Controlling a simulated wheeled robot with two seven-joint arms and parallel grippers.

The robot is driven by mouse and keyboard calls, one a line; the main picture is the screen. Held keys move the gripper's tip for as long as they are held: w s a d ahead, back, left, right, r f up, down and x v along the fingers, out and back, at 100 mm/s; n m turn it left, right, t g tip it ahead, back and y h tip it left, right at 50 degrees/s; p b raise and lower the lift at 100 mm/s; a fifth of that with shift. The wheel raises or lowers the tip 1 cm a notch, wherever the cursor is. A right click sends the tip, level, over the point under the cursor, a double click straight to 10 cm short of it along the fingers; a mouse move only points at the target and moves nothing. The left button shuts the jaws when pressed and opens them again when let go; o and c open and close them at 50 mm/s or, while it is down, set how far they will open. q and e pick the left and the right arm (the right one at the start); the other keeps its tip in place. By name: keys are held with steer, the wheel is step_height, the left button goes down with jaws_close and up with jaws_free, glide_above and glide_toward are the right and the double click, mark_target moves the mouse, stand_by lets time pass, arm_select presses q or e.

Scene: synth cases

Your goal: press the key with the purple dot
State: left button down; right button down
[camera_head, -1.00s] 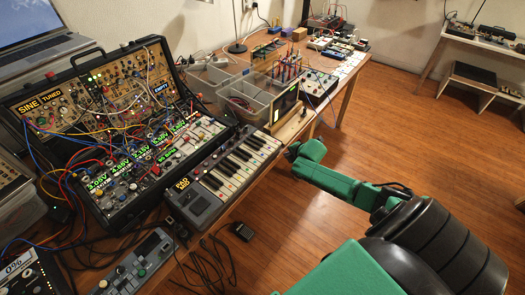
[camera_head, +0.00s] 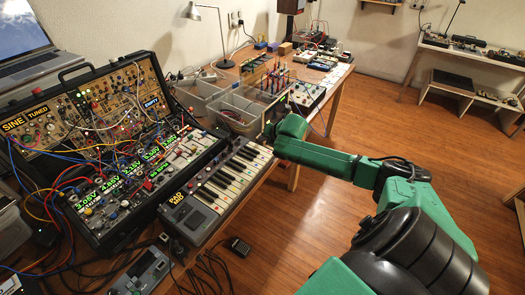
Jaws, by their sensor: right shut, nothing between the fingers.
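A small grey keyboard (camera_head: 197,211) lies along the front edge of the table, its row of white and black keys (camera_head: 235,172) running toward the back right. Small coloured dots show on some white keys, but they are too small for me to tell which one is purple. My right gripper (camera_head: 269,132) is shut and empty. It is at the far right end of the keyboard and appears above its last keys. I cannot tell whether it touches one. The wrist hides part of what lies behind. My left gripper is not in view.
A modular synth case with many patch cables (camera_head: 95,125) stands left of the keyboard. Clear plastic bins (camera_head: 205,95) stand behind it. A desk lamp (camera_head: 224,40) is further back. A small grey box (camera_head: 148,268) is at the front. Open wooden floor lies right of the table.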

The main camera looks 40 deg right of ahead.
steer(key=b, duration=0.6)
glide_above(261, 157)
steer(key=s, duration=0.2)
step_height(261, 157, down, 6)
steer(key=shift+a+f, duration=0.1)
steer(key=shift+a, duration=0.05)
steer(key=shift+f, duration=0.7)
steer(key=shift+f, duration=0.1)
stand_by(0.4)
steer(key=shift+f, duration=0.35)
steer(key=shift+f+b, duration=0.4)
steer(key=shift+f, duration=0.15)
stand_by(0.6)
steer(key=shift+r+p, duration=1)
steer(key=shift+p, duration=0.1)
